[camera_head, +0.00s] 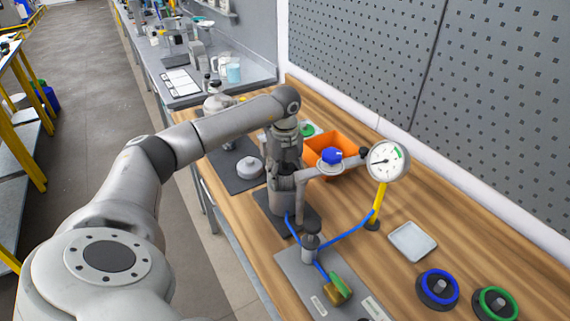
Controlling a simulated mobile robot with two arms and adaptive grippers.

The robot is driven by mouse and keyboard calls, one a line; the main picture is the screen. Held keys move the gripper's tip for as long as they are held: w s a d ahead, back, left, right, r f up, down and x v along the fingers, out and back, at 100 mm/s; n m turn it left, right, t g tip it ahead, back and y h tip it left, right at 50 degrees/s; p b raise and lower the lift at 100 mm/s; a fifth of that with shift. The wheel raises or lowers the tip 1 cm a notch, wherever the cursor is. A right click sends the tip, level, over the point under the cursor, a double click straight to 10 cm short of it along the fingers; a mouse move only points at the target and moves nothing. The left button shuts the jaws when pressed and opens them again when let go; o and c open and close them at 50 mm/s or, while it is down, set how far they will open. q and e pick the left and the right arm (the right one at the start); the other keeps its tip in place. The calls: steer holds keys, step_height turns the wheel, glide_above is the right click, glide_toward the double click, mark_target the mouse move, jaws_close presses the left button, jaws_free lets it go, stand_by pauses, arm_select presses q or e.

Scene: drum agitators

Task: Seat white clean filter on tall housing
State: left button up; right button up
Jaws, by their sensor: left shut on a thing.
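My left arm reaches in from the left, and its gripper (284,174) points down directly over a grey upright cylinder, likely the tall housing (278,203), on a dark base plate. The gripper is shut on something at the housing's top. The held thing is hidden by the fingers, so I cannot tell whether it is the white filter or whether it touches the housing. A white round piece with a knob (250,168) sits on a dark mat left of the housing. My right gripper is not in view.
An orange bin (343,142) stands behind. Blue tubing, a valve (310,250), a white tray (412,242), and blue (438,288) and green (495,304) rings stand nearer.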

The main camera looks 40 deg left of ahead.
arm_select(q)
steer(key=o, duration=1.2)
steer(key=shift+c, duration=0.2)
step_height(320, 180, up, 12)
steer(key=shift+f, duration=0.1)
steer(key=shift+s, duration=0.1)
